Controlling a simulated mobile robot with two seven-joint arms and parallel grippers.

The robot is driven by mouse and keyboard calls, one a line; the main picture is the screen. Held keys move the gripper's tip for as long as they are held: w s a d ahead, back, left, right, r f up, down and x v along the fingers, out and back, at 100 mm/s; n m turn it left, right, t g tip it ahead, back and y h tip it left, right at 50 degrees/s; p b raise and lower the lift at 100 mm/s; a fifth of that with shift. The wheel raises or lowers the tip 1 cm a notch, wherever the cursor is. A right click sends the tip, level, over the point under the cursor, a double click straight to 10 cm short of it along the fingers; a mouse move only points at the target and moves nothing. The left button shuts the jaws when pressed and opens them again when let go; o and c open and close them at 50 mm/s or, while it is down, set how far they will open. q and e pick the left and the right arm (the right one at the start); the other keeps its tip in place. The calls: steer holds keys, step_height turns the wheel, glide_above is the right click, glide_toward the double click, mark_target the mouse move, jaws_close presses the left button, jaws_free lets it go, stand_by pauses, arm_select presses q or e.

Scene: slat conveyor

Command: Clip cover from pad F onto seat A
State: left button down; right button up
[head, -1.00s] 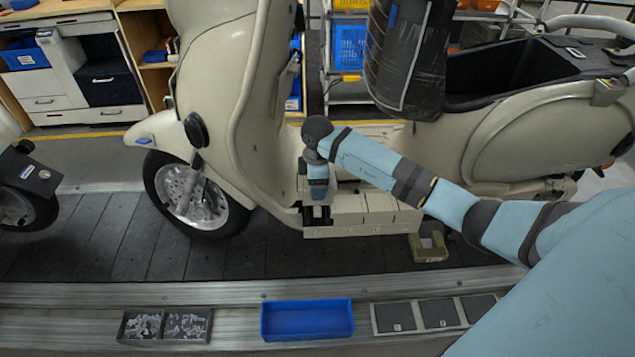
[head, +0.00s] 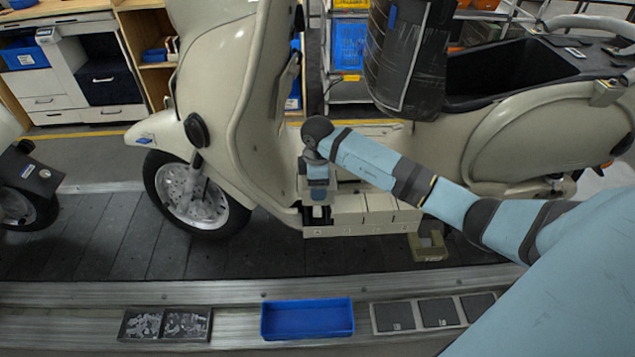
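My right arm comes in from the right, and my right gripper (head: 320,214) points straight down at the left end of the scooter's cream floorboard (head: 350,229). Its fingers are small and dark against a dark gap there, so I cannot tell whether they are open or shut, or whether a cover is between them. Several cream blocks or covers (head: 378,203) sit side by side to the right of the gripper. The marks on the floorboard's front are too small to read, so seat A cannot be told for sure. Three dark pads (head: 438,313) lie on the front ledge and look empty. My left gripper is not in view.
A blue tray (head: 307,320) and a black two-part bin of small metal parts (head: 165,325) stand on the front ledge. A beige bracket (head: 428,247) sits right of the floorboard. The scooter's front shield (head: 225,95) rises close left of my gripper.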

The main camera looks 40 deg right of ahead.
mark_target(317, 209)
steer(key=shift+f+b, duration=0.35)
steer(key=shift+f, duration=0.45)
steer(key=shift+f+b, duration=0.9)
steer(key=shift+f, duration=1)
steer(key=shift+f+b, duration=0.5)
steer(key=shift+f, duration=0.55)
steer(key=shift+f, duration=0.4)
steer(key=shift+f+p, duration=0.15)
steer(key=shift+p, duration=0.25)
